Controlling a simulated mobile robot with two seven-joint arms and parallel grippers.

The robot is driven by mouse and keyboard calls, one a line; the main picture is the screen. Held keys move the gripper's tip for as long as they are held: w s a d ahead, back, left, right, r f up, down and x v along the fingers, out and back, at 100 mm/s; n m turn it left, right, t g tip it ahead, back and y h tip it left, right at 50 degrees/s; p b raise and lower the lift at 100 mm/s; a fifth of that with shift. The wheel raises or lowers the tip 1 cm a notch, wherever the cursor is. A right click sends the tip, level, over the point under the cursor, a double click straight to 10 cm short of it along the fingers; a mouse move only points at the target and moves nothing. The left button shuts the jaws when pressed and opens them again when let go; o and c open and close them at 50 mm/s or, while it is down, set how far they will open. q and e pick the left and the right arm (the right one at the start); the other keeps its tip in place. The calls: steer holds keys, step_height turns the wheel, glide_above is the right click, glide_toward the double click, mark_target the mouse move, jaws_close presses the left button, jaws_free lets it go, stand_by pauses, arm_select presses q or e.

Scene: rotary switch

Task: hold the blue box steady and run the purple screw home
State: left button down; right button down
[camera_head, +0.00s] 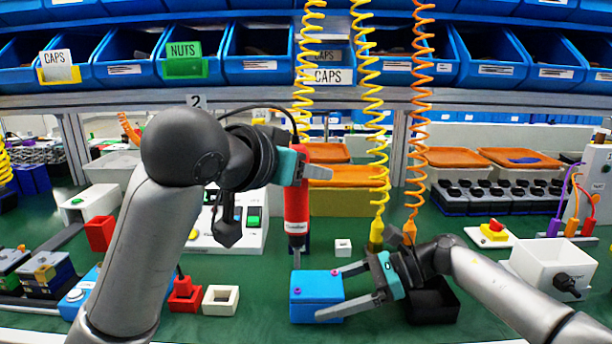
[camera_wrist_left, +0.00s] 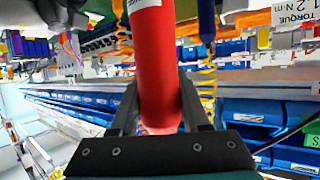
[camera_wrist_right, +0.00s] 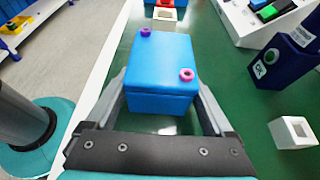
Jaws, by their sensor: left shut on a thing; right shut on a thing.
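The blue box (camera_head: 318,300) sits on the green table. My right gripper (camera_head: 335,292) is shut on it, one finger on each side; the right wrist view shows the box (camera_wrist_right: 158,75) between the fingers. On its top, the purple screw (camera_wrist_right: 145,32) stands near one corner and a pink ring-like piece (camera_wrist_right: 187,75) near the opposite one. In the head view the purple screw (camera_head: 297,291) is at the left front. My left gripper (camera_head: 305,172) is shut on a red screwdriver (camera_head: 297,210), held upright, bit down. The bit tip appears just above the box's back left; contact cannot be told.
Yellow (camera_head: 376,232) and orange (camera_head: 410,228) tools hang on coiled cords behind the right gripper. A black tray (camera_head: 435,303) stands right of the box. White (camera_head: 221,300) and red (camera_head: 184,297) blocks lie left. A small white block (camera_head: 343,247) is behind.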

steer(key=shift+f, duration=0.1)
jaws_free()
steer(key=shift+d, duration=0.1)
